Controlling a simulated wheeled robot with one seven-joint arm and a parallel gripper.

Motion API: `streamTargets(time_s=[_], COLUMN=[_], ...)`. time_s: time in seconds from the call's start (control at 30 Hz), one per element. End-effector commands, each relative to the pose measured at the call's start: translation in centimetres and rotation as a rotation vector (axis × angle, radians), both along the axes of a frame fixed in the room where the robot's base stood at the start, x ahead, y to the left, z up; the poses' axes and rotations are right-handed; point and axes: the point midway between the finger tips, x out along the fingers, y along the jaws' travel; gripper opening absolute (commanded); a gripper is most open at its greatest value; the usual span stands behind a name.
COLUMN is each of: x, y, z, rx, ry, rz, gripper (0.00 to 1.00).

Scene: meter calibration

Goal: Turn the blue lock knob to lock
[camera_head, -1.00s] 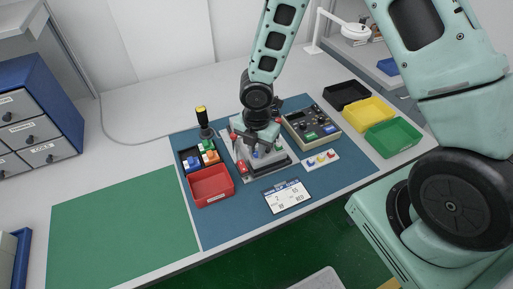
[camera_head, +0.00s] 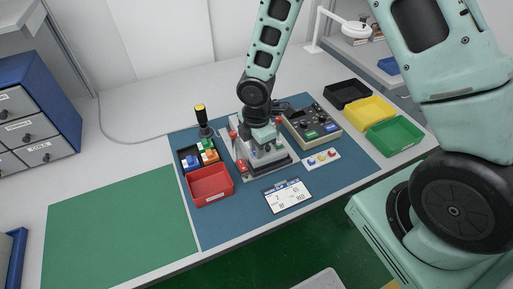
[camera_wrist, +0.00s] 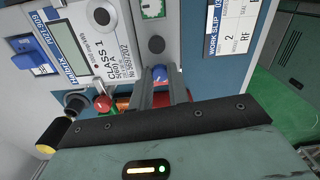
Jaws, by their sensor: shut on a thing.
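The blue lock knob (camera_wrist: 160,73) shows in the wrist view between the tips of my gripper's two grey fingers (camera_wrist: 160,80). My gripper is shut on it, and the fingers cover its sides. A small light mark shows on the knob's face. In the head view my gripper (camera_head: 264,146) is low over the grey meter fixture (camera_head: 240,163) in the middle of the blue mat. The knob cannot be made out clearly there, behind my gripper.
A labelled meter face (camera_wrist: 75,45) and a red knob (camera_wrist: 103,104) are close by in the wrist view. A control box (camera_head: 313,122) stands right of the fixture, a red tray (camera_head: 211,187) to its left. The work slip (camera_head: 287,196) lies in front. The green mat (camera_head: 120,230) is clear.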

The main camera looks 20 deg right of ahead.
Motion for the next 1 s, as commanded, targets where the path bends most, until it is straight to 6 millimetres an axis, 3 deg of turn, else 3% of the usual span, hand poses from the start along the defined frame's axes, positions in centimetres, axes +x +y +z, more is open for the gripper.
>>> streamTargets(time_s=[1.0], x=[0.02], y=[0.09], z=[-0.04], rx=[0.001], ry=[-0.001], rz=[-0.895], gripper=[0.0])
